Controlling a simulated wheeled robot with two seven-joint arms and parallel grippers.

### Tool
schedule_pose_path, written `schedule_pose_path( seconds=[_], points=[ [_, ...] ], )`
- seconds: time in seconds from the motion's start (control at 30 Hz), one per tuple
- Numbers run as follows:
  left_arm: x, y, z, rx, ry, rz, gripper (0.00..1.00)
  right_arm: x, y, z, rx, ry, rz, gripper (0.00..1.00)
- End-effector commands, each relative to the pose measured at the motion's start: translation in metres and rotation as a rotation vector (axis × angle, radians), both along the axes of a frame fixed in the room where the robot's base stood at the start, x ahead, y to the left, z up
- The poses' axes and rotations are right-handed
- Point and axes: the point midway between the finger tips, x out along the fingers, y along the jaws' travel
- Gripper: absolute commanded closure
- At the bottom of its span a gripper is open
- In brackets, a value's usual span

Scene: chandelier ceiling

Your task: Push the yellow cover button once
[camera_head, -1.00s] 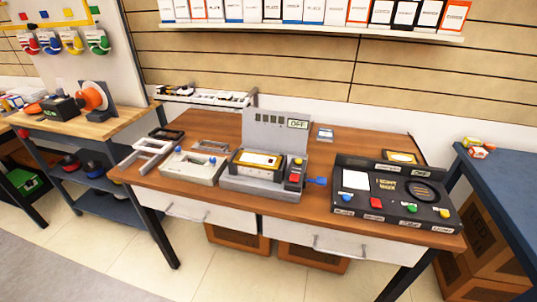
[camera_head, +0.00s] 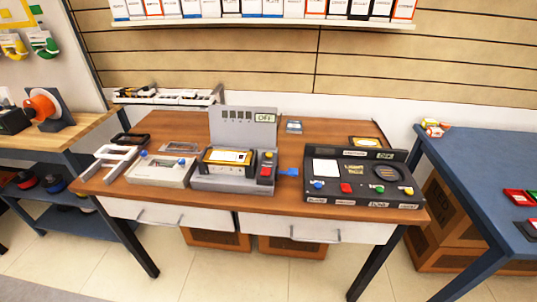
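A black control panel (camera_head: 330,194) sits at the right of the wooden table, with a row of blue, red, green and yellow buttons along its front. The yellow button (camera_head: 408,190) is at the right end of the row. Small labels lie below the buttons, too small to read surely. A grey device (camera_head: 232,183) left of the panel also carries a small yellow button (camera_head: 269,155) above a red one (camera_head: 266,171); its display reads OFF. Neither of my grippers is in view.
The wooden table (camera_head: 290,140) also holds a light box with a blue knob (camera_head: 160,170), grey frames and a blue lever. A blue table (camera_head: 480,165) stands to the right, a wooden workbench (camera_head: 65,138) to the left. Tiled floor is clear in front.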

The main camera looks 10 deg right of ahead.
Motion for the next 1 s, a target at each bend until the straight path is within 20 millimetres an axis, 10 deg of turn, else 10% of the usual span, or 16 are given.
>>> schedule_pose_path(
  seconds=[1.0],
  points=[
    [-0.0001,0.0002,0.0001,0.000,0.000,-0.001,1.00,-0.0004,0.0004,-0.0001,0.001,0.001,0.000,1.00]
  ],
)
